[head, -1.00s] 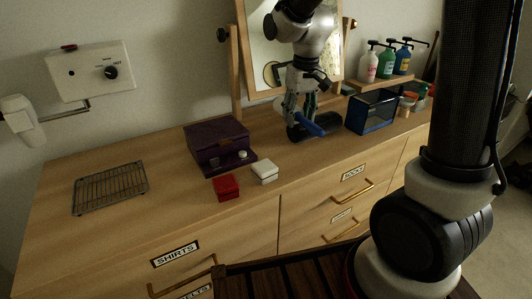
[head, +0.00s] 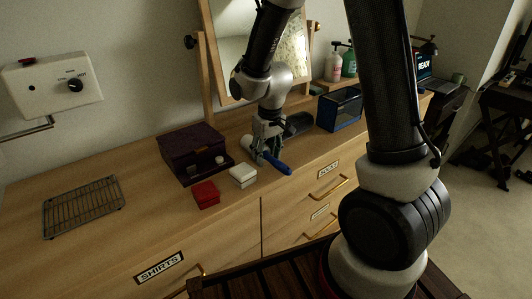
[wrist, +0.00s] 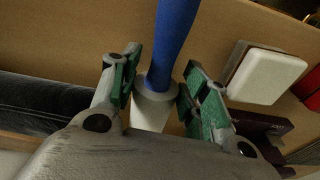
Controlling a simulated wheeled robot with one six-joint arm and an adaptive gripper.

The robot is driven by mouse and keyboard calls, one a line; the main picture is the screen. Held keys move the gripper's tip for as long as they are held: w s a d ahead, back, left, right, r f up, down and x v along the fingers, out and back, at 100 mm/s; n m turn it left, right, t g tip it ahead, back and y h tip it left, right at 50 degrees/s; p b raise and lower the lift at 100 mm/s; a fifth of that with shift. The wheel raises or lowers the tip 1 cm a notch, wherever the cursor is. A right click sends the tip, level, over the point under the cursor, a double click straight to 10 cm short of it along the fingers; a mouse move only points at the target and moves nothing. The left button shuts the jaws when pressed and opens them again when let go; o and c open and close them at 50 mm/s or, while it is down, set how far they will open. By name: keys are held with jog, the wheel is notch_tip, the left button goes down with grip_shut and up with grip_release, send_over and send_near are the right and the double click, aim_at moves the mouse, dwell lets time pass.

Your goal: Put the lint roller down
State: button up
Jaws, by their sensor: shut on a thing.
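The lint roller has a blue handle (head: 278,166) and a white roller head (head: 248,143). My gripper (head: 262,152) is shut on it over the wooden dresser top, right of the white box. In the wrist view the green-padded fingers (wrist: 160,88) close on either side of the roller's white neck, and the blue handle (wrist: 172,40) points away from the wrist. The roller lies low, close to the dresser top; I cannot tell whether it touches. Part of the white head is hidden by my gripper.
A white box (head: 243,176), a red box (head: 206,195) and a purple case (head: 193,150) stand to the left. A dark rolled item (head: 298,124) lies behind, right of my gripper. A blue-black bin (head: 340,110) stands further right. A wire rack (head: 83,207) sits far left, with bare wood beside it.

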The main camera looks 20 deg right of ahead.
aim_at(269, 156)
jog(key=shift+f, duration=0.1)
jog(key=o, duration=1.2)
jog(key=shift+c, duration=0.2)
notch_tip(269, 156, up, 12)
jog(key=s, duration=0.1)
jog(key=s+d+r+m+t, duration=0.1)
jog(key=s+d+r, duration=0.4)
jog(key=s, duration=0.5)
jog(key=s+d+r+m+t, duration=0.1)
jog(key=s+d+r, duration=0.4)
jog(key=s, duration=0.5)
jog(key=shift+s+d+m+t, duration=0.35)
jog(key=shift+d+m+t, duration=0.05)
jog(key=shift+d, duration=0.5)
